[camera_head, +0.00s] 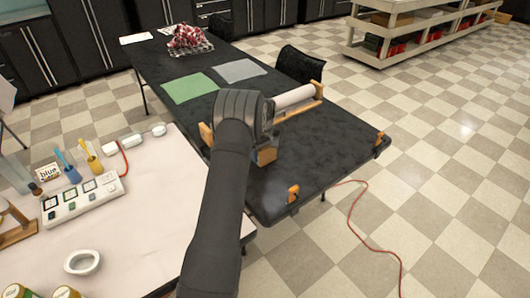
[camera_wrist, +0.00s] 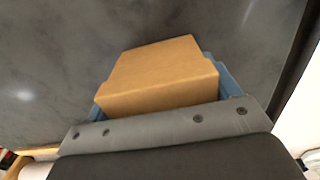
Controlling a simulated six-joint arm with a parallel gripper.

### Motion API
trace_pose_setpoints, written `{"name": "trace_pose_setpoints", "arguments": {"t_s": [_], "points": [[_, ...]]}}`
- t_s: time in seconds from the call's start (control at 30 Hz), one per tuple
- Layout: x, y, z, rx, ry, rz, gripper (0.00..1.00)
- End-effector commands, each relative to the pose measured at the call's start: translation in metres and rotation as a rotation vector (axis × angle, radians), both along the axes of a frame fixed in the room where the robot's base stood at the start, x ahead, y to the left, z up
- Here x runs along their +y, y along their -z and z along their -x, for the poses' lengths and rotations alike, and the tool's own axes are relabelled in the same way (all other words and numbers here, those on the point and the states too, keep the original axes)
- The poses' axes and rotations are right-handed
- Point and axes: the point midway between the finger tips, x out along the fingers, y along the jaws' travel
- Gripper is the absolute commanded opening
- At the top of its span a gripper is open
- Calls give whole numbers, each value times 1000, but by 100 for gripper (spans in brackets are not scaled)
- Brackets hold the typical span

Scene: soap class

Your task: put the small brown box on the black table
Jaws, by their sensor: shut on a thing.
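The small brown box (camera_wrist: 158,72) is in my gripper (camera_wrist: 156,92), between its blue fingers, in the wrist view. The gripper is shut on it. In the head view, part of the box (camera_head: 267,156) shows below the end of my arm, over the near part of the black table (camera_head: 330,150). My arm hides the rest of the box and most of the gripper (camera_head: 260,149). The dark table surface lies behind the box in the wrist view. I cannot tell whether the box touches the table.
A wooden holder with a white roll (camera_head: 294,97) stands close behind my gripper. Orange clamps (camera_head: 293,193) sit on the table's edge. Green (camera_head: 189,88) and grey (camera_head: 239,70) sheets lie farther back. The table's right part is bare.

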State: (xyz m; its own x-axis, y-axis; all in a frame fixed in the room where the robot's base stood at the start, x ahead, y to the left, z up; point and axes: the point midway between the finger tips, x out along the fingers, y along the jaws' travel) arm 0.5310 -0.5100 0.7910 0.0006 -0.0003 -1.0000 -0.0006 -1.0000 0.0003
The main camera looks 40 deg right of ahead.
Motion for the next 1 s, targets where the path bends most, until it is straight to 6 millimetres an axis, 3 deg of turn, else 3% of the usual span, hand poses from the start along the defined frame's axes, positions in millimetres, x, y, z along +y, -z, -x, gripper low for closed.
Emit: {"name": "trace_pose_setpoints", "arguments": {"t_s": [0.17,0.2,0.3,0.63,1.0], "points": [[0,3,0,0,0,0,56],[0,3,0,0,0,0,85],[0,3,0,0,0,0,100],[0,-7,0,-1,0,1,100],[0,-82,0,-2,0,2,100]]}}
